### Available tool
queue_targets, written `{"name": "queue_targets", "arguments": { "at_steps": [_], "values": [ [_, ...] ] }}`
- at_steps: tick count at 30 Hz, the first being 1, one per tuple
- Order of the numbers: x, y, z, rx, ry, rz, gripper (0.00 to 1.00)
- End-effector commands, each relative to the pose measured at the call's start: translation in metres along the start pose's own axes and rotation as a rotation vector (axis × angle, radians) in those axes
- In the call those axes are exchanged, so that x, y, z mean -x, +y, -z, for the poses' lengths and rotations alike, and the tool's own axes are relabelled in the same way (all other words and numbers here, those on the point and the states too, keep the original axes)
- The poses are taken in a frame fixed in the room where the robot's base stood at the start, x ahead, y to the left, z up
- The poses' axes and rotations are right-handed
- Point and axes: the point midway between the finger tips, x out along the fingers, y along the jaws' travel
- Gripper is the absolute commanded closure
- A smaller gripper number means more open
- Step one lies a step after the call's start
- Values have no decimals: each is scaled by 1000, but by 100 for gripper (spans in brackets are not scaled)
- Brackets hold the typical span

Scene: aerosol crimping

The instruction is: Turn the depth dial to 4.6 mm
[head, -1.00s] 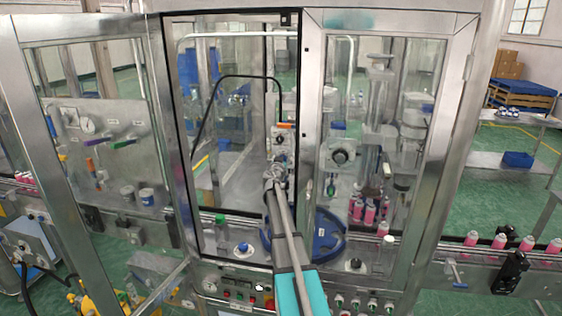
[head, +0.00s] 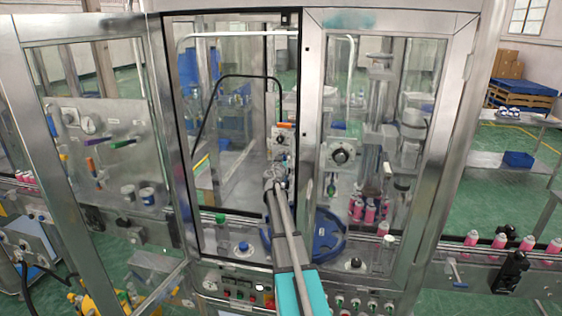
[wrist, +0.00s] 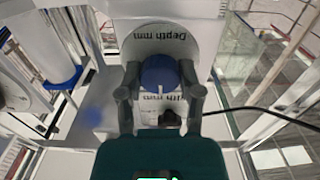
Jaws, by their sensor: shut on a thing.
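The depth dial shows in the wrist view as a blue knob (wrist: 160,72) in front of a pale round plate (wrist: 160,38) lettered "Depth mm". My gripper (wrist: 160,84) has one dark finger on each side of the blue knob and is shut on it. The dial's numbers and any pointer are too small or hidden, so I cannot read its setting. In the head view my gripper (head: 276,182) reaches through the open doorway of the machine, and it hides the blue knob there.
The open glass door (head: 100,150) stands left of the doorway, and a steel post (head: 311,110) stands right of it. A blue round turntable (head: 322,236) lies below and right of my gripper. A black cable (wrist: 270,112) runs at right in the wrist view.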

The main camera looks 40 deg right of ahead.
Motion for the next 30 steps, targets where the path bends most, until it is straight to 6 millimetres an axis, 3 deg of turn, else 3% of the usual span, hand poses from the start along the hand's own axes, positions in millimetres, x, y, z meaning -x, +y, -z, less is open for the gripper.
{"name": "queue_targets", "arguments": {
  "at_steps": [11, 30],
  "values": [
    [-3, 0, 1, 232, 1, -1, 100],
    [-4, 0, 1, 833, 0, -3, 100]
  ]
}}
